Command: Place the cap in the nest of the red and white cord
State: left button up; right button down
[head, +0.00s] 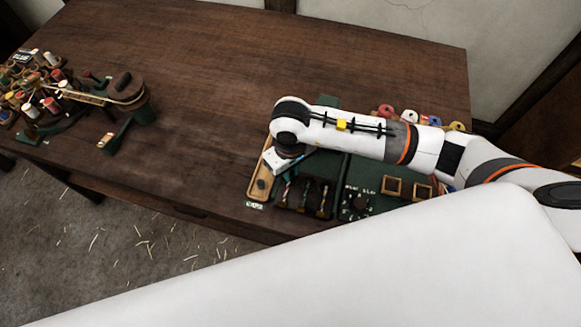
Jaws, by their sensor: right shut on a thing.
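My right gripper (285,160) is low over the pale wooden tray and the dark stands at the front of the green board. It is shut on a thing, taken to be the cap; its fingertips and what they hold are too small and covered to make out. A small dark round piece (262,184) lies in the wooden tray (253,191), left of and below the gripper. Dark stands (304,196) with thin coloured cords are just right of the tray. I cannot tell which cord is red and white. My left gripper is out of view.
The green board (342,170) carries square wooden frames (392,187) and a dark holder (356,204). Coloured spools (409,116) stand behind my right forearm. A cord-winding rig (128,95) and more spools are at the far left. The middle of the table (215,110) is clear.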

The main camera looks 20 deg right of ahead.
jog(key=shift+f+b, duration=0.4)
jog(key=shift+b, duration=0.1)
jog(key=c, duration=1.4)
grip_release()
jog(key=shift+o, duration=0.2)
notch_tip(320, 180, up, 2)
jog(key=p, duration=0.2)
jog(key=shift+p, duration=0.4)
jog(key=shift+w+r+b, duration=0.1)
jog(key=shift+r+b, duration=0.45)
jog(key=shift+b, duration=0.3)
notch_tip(320, 180, up, 10)
jog(key=b, duration=0.2)
jog(key=shift+r, duration=0.15)
